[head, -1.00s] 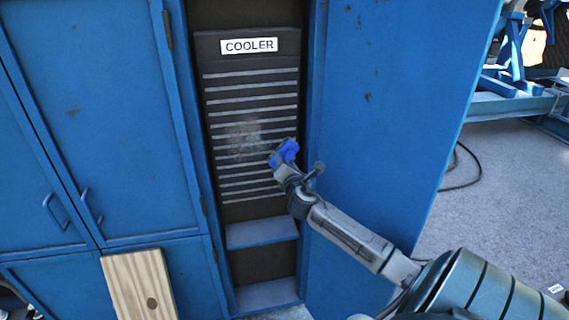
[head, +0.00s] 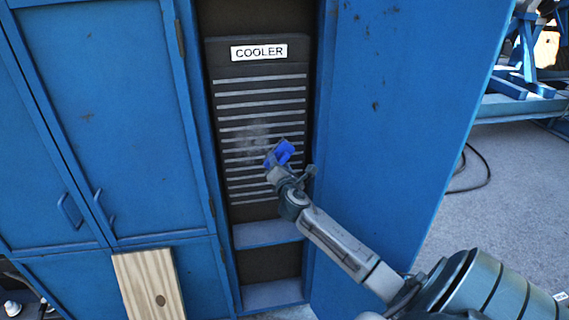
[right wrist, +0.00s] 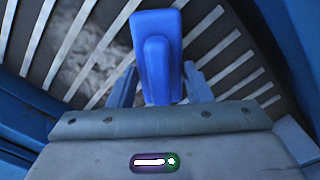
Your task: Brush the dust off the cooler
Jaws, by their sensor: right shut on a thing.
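The cooler (head: 259,69) is a dark, upright panel with pale horizontal slats and a white COOLER label, set in an open blue cabinet bay. A grey dust patch (head: 247,138) lies on its middle slats, and it shows large in the right wrist view (right wrist: 78,50). My right gripper (head: 277,164) is shut on a blue brush (head: 284,151), in front of the cooler just right of the dust. The brush (right wrist: 158,40) points toward the slats in the right wrist view. Whether it touches them I cannot tell. My left gripper is not in view.
An open blue door (head: 400,130) stands right of the bay, close to my right arm. Closed blue doors (head: 95,120) are on the left. A wooden board (head: 148,285) leans at lower left. A dark cable (head: 475,170) lies on the grey floor at right.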

